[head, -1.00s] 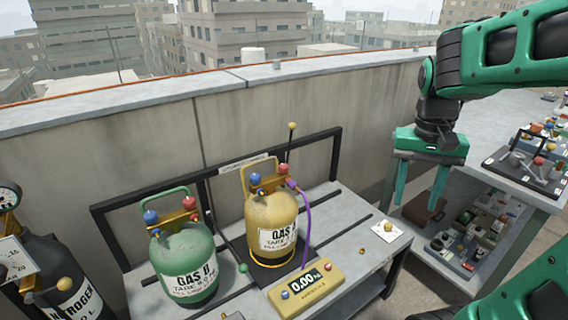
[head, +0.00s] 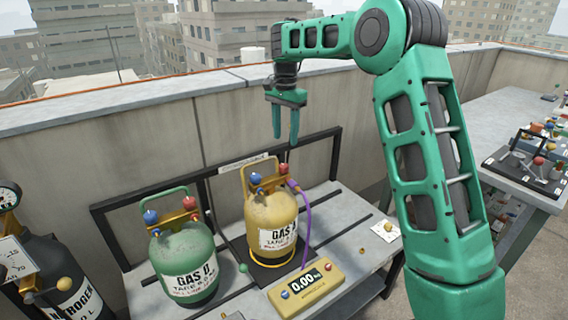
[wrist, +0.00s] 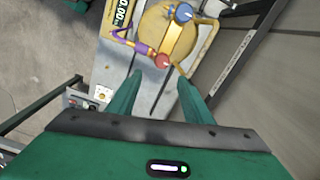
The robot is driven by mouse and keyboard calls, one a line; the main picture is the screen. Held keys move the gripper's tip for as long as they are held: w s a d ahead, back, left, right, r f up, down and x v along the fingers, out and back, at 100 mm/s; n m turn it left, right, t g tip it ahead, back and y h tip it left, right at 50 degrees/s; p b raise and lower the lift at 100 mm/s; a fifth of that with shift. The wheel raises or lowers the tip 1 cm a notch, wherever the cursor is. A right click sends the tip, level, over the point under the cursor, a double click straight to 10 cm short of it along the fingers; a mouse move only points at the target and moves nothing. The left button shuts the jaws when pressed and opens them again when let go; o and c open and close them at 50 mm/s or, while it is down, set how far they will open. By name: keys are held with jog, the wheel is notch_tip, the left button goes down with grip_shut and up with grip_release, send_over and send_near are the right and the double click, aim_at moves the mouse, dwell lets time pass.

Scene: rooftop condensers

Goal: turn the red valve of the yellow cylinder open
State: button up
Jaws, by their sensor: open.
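The yellow cylinder (head: 270,218) stands upright on the bench in the head view, with a brass valve block and a handle on top. Its red valve (head: 282,169) is on the right of the block, beside a blue valve (head: 255,178). In the wrist view the red valve (wrist: 163,61) and the blue valve (wrist: 184,12) show on the yellow cylinder top (wrist: 162,30). A purple hose (head: 304,205) joins near the red valve. My gripper (head: 285,138) is open and empty, pointing down above and slightly behind the red valve, apart from it.
A green cylinder (head: 188,262) with its own red and blue valves stands to the left. A yellow scale display (head: 306,287) sits in front. The bench rail (head: 322,160) and parapet wall (head: 150,139) are behind. A dark nitrogen cylinder (head: 55,270) stands far left.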

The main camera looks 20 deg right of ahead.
aim_at(283, 164)
jog(key=f, duration=1.1)
jog(key=shift+w+a, duration=0.2)
jog(key=shift+a, duration=0.05)
jog(key=c, duration=1.1)
